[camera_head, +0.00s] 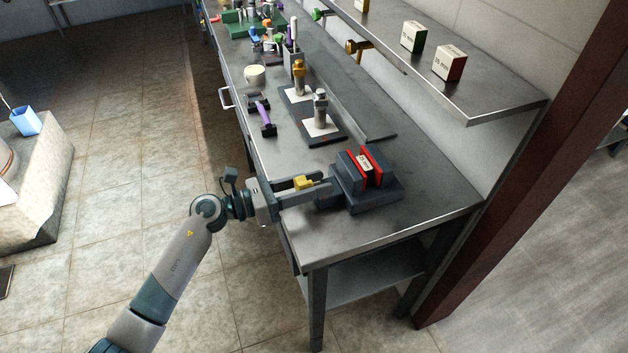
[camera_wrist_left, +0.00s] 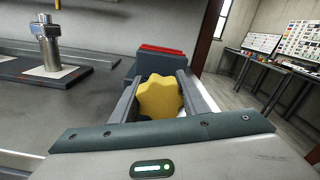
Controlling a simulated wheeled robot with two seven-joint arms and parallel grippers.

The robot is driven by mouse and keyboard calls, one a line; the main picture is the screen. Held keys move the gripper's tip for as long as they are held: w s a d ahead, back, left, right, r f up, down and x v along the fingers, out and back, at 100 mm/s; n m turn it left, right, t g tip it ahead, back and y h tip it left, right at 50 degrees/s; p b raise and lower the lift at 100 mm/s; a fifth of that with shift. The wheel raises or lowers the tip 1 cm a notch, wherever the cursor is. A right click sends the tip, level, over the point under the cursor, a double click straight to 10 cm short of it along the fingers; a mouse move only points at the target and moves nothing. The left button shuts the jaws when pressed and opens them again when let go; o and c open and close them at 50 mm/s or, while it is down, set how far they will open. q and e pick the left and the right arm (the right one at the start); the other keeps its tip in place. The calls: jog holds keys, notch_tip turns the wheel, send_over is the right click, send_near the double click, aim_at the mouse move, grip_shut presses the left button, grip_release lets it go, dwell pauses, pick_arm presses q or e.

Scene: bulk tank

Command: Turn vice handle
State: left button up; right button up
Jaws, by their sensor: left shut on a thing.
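The vice (camera_head: 371,191) is a dark grey block with red jaw faces near the front end of the steel workbench. A small labelled box (camera_head: 366,164) sits between its jaws. The vice handle (camera_head: 303,183) is a yellow lobed knob on the vice's left side. My left gripper (camera_head: 322,188) reaches in from the left, its two fingers on either side of the knob. In the left wrist view the yellow knob (camera_wrist_left: 160,98) lies between the fingers, shut on it, with the vice (camera_wrist_left: 155,65) behind. My right gripper is in neither view.
The workbench (camera_head: 420,213) has a clear strip in front of the vice. Behind the vice stand metal posts on dark bases (camera_head: 325,137), a purple-handled tool (camera_head: 264,114) and a white cup (camera_head: 254,76). A shelf (camera_head: 480,105) with small boxes overhangs the bench's right side.

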aim_at(297, 190)
pick_arm(q)
jog(key=o, duration=1.1)
jog(key=shift+c, duration=0.2)
jog(key=shift+a, duration=0.15)
jog(key=shift+s+a, duration=0.1)
jog(key=shift+a, duration=0.1)
jog(key=shift+s+a+f+b, duration=0.1)
jog(key=shift+a+b, duration=0.2)
jog(key=b+v, duration=0.1)
jog(key=v, duration=0.4)
jog(key=shift+f+b, duration=0.1)
jog(key=shift+b, duration=0.25)
jog(key=b+v, duration=0.3)
jog(key=v, duration=0.8)
jog(key=shift+r, duration=0.2)
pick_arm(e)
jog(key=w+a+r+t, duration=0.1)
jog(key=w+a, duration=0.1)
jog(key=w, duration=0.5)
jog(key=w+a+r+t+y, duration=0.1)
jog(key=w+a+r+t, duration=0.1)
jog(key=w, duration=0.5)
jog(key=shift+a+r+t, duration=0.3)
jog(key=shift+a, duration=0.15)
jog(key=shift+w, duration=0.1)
